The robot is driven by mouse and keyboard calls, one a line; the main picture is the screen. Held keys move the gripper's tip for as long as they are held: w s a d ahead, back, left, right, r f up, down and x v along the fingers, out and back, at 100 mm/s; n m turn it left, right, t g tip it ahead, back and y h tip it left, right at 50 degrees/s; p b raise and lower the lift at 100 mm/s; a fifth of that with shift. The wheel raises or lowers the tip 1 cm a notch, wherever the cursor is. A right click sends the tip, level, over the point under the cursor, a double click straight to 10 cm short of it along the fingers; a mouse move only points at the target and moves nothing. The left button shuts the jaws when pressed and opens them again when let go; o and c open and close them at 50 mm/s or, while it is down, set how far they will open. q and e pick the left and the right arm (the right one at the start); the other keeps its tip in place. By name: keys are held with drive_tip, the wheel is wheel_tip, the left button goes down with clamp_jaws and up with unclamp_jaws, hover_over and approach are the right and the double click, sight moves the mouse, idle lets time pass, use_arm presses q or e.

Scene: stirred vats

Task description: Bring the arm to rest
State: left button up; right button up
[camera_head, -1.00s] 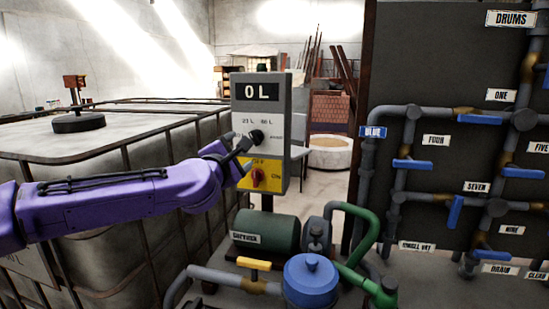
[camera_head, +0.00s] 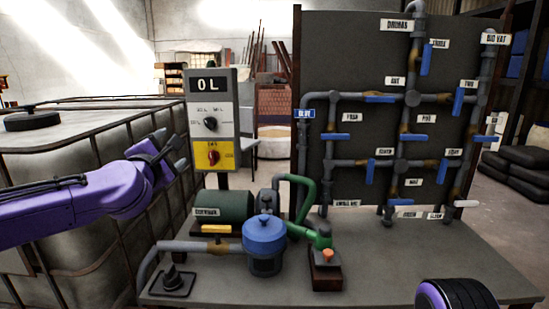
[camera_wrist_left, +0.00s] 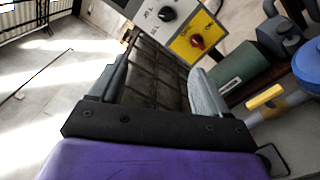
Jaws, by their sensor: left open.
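My left gripper (camera_head: 172,152) is open and empty at the end of my purple arm, just left of the control box (camera_head: 232,108). The box shows "0 L", with a black knob (camera_head: 210,123) above a red knob (camera_head: 213,158) on a yellow plate. In the left wrist view my open left gripper (camera_wrist_left: 164,66) has nothing between its fingers. The black knob (camera_wrist_left: 167,14) and red knob (camera_wrist_left: 197,41) lie beyond the fingertips, apart from them. My right gripper is not in view.
A large caged tank (camera_head: 70,165) stands close behind my left arm. The bench (camera_head: 400,255) carries a green motor (camera_head: 224,206), a blue-lidded pot (camera_head: 264,235) and green pipe (camera_head: 300,182). A dark board (camera_head: 350,60) with pipes and blue valve handles stands behind.

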use_arm(q)
drive_tip(key=s+d+f+m+g, duration=0.1)
drive_tip(key=d+f+m+g, duration=0.15)
drive_tip(key=f, duration=0.85)
drive_tip(key=s+d+f+m+g, duration=0.1)
drive_tip(key=s+f+m, duration=0.15)
drive_tip(key=f, duration=0.85)
drive_tip(key=s+a+f+m+g+y, duration=0.1)
drive_tip(key=s+f+m+g, duration=0.2)
drive_tip(key=f, duration=0.6)
drive_tip(key=s+f+m+g, duration=0.1)
drive_tip(key=s+f+m, duration=0.1)
drive_tip(key=s+f, duration=0.6)
drive_tip(key=s+a+f+m+g+y, duration=0.1)
drive_tip(key=s+a+f+m+g, duration=0.2)
drive_tip(key=s+f, duration=0.7)
drive_tip(key=s+a+f+m+g+y, duration=0.1)
drive_tip(key=s+a+f+m+g, duration=0.2)
drive_tip(key=s+f, duration=0.7)
drive_tip(key=s+a+g, duration=0.1)
drive_tip(key=s+a, duration=0.1)
drive_tip(key=s, duration=0.7)
drive_tip(key=shift+a+f+m, duration=0.3)
drive_tip(key=shift+a, duration=0.05)
